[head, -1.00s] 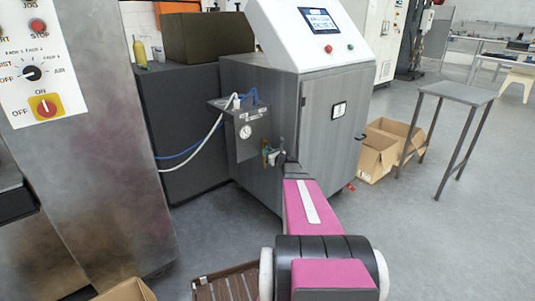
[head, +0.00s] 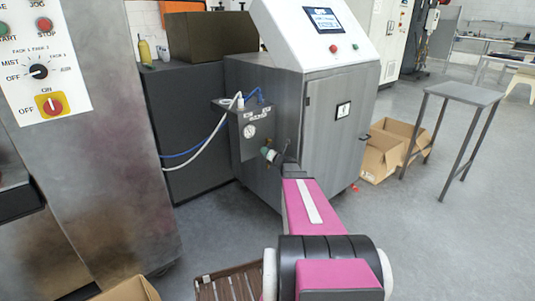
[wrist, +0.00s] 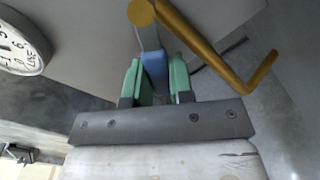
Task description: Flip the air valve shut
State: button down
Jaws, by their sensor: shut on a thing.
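In the wrist view, my gripper (wrist: 156,78) has its green finger pads on either side of a blue piece (wrist: 154,70), which looks like the air valve's handle, and is shut on it. A brass-coloured bent pipe or rod (wrist: 205,45) runs just above and to the right of the fingers. In the head view, my gripper (head: 270,155) is at the lower right of the grey air panel (head: 236,117), below its round gauge (head: 249,131). The valve itself is mostly hidden there by my gripper and arm.
A grey cabinet (head: 330,125) with a screen stands right behind my gripper. White and blue hoses (head: 205,143) hang left of the panel. Cardboard boxes (head: 385,155) and a small metal table (head: 463,95) stand to the right, with clear floor before them.

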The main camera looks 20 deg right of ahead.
jog(key=shift+s+a+r+m, duration=0.1)
jog(key=shift+a+r+m, duration=0.15)
jog(key=shift+m, duration=0.45)
jog(key=c, duration=1)
grip_release()
jog(key=v, duration=1.1)
